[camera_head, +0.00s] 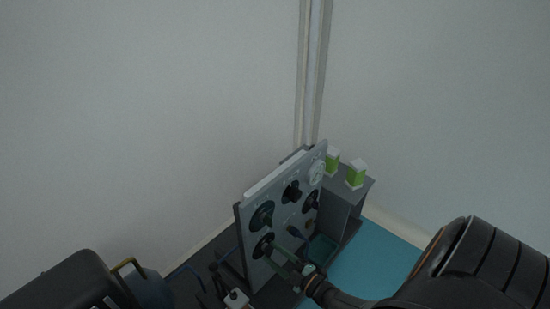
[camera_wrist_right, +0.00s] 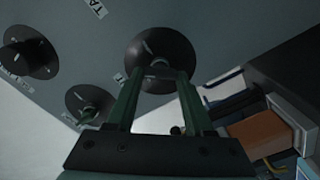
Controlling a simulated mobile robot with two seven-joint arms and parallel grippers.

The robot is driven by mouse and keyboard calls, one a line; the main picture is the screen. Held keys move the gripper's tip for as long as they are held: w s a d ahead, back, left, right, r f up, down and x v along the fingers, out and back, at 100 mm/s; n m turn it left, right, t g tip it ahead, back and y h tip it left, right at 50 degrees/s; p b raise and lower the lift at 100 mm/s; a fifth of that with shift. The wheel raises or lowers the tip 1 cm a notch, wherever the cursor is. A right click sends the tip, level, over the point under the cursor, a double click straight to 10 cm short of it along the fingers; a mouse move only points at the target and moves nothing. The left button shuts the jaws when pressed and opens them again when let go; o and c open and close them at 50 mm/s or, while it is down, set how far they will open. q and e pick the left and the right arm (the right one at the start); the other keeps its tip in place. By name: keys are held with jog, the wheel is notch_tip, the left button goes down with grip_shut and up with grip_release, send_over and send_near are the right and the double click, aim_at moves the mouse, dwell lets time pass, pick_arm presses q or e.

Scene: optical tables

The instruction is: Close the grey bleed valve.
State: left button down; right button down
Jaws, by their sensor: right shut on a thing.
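A grey upright panel (camera_head: 284,180) carries several dark round valve knobs. My right gripper (camera_head: 274,249) reaches the lower left knob (camera_head: 263,246) from the front. In the right wrist view, the green fingers of the gripper (camera_wrist_right: 158,76) are shut on the small grip of a valve knob (camera_wrist_right: 160,50) with a wide dark disc. The fingers hide part of the grip. I cannot read the label that would name this valve or tell how far it is turned. My left gripper is not in view.
Other knobs (camera_head: 262,215) (camera_head: 291,192) sit close by on the panel. A grey box (camera_head: 345,197) behind it bears two green-and-white blocks (camera_head: 356,173). A teal tray (camera_head: 322,249) stands beside the panel. The blue tabletop (camera_head: 375,265) to the right has bare room.

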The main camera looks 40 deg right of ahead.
jog(key=shift+f+n, duration=0.15)
jog(key=shift+n, duration=3.65)
jog(key=shift+c, duration=1.4)
grip_release()
jog(key=s+d+p, duration=0.1)
jog(key=s, duration=1.1)
jog(key=shift+s+p, duration=0.3)
jog(key=shift+w, duration=0.1)
